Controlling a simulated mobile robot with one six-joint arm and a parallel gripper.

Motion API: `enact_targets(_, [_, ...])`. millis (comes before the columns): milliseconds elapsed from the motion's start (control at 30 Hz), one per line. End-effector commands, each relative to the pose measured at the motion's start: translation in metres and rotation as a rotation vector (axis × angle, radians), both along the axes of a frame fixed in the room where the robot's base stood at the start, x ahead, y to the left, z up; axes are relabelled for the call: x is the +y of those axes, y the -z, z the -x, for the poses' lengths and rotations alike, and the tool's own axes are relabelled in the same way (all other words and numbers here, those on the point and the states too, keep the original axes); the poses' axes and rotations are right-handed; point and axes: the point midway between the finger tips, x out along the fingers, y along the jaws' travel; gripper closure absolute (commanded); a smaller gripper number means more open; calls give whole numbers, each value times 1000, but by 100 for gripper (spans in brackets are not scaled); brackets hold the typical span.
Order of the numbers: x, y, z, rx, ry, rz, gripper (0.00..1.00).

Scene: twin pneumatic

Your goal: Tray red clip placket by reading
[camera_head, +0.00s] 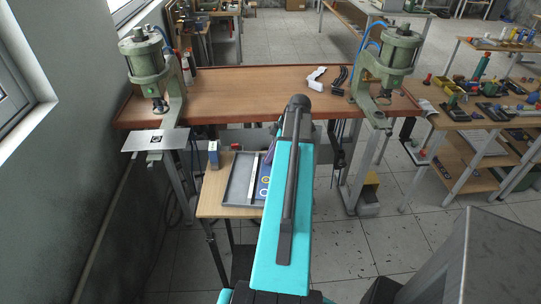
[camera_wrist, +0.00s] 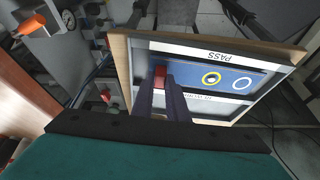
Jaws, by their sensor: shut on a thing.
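My gripper (camera_wrist: 160,88) shows in the wrist view with its dark fingers shut on a red clip placket (camera_wrist: 160,73). The clip is small and partly hidden by the fingers. It is over the blue area of the tray, near the "PASS" strip; I cannot tell whether it touches the tray. The tray (camera_wrist: 224,54) has a yellow ring and a white ring on its blue area. A second label strip (camera_wrist: 215,95) is partly covered by the fingers. In the head view the grey tray (camera_head: 228,194) lies on a small wooden table, its right part hidden by my arm.
A small box (camera_head: 214,154) stands left of the tray. Behind is a brown workbench (camera_head: 240,90) with two green presses (camera_head: 147,62) (camera_head: 392,55), a white part (camera_head: 316,76) and black parts (camera_head: 340,78). A crowded side table (camera_head: 485,105) is at right.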

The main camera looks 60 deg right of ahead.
Motion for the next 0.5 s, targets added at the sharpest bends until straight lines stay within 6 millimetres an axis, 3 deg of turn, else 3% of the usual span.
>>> enact_targets(500, [0, 4, 0, 0, 0, 0, 100])
